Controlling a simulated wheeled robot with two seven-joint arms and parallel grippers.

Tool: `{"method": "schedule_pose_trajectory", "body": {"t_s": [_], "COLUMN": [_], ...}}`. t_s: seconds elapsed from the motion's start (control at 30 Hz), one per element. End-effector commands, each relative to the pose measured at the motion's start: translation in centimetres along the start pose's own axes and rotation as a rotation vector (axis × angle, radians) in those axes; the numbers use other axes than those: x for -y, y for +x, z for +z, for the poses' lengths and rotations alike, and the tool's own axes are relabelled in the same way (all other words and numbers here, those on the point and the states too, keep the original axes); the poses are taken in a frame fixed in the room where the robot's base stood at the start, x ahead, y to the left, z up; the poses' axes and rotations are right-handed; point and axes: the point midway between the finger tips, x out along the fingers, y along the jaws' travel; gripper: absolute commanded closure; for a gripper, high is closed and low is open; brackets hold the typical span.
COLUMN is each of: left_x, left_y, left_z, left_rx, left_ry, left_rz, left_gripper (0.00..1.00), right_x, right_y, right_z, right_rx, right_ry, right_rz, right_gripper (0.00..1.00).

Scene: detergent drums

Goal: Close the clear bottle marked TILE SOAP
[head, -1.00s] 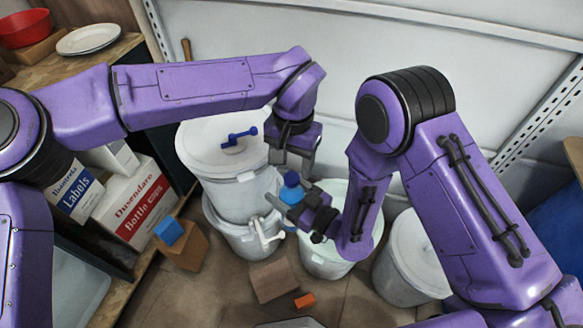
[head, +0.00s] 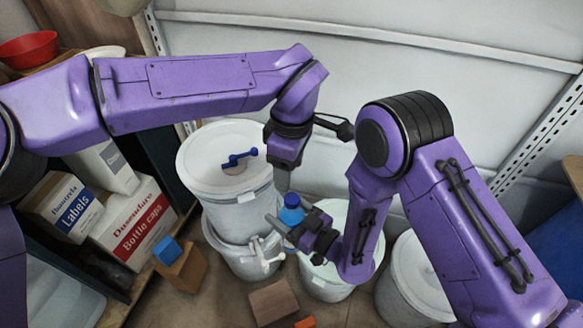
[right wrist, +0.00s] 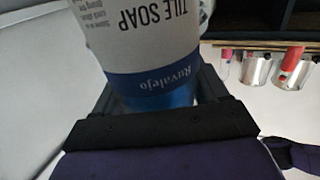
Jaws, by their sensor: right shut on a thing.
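The TILE SOAP bottle, clear with blue contents, is in my right gripper (head: 292,231). In the right wrist view its label (right wrist: 150,45) reads TILE SOAP upside down, between the two fingers. In the head view a blue cap (head: 291,200) sits at the bottle's top; whether it is fully seated I cannot tell. Little of the bottle body (head: 291,216) shows there, as my right gripper hides its lower part. My left gripper (head: 283,181) points down just above and slightly left of the cap. Its fingers look edge-on, so their gap is hidden.
A white lidded drum (head: 205,165) with a blue handle stands behind left, stacked on another with a white tap (head: 264,256). A lidded drum (head: 420,270) stands right. Boxes (head: 130,222) fill the left shelf.

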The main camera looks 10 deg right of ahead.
Motion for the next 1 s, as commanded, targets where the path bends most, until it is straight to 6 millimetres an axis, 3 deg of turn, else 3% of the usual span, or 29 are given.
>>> {"method": "schedule_pose_trajectory", "body": {"t_s": [0.6,0.8,1.0], "left_x": [0.27,0.26,0.26], "left_y": [0.0,-0.01,0.0], "left_z": [0.57,0.7,0.7], "left_rx": [0.01,-0.002,-0.006], "left_ry": [-1.962,-2.35,-2.45], "left_rz": [-0.076,-0.09,-0.091], "left_gripper": [0.43,0.43,0.43], "right_x": [-0.02,-0.02,-0.02], "right_y": [0.03,0.03,0.03], "right_z": [-0.07,-0.07,-0.07], "right_rx": [-0.002,-0.002,-0.002], "right_ry": [0.0,0.0,0.0], "right_rz": [0.0,0.0,0.0], "right_gripper": [1.0,1.0,1.0]}}
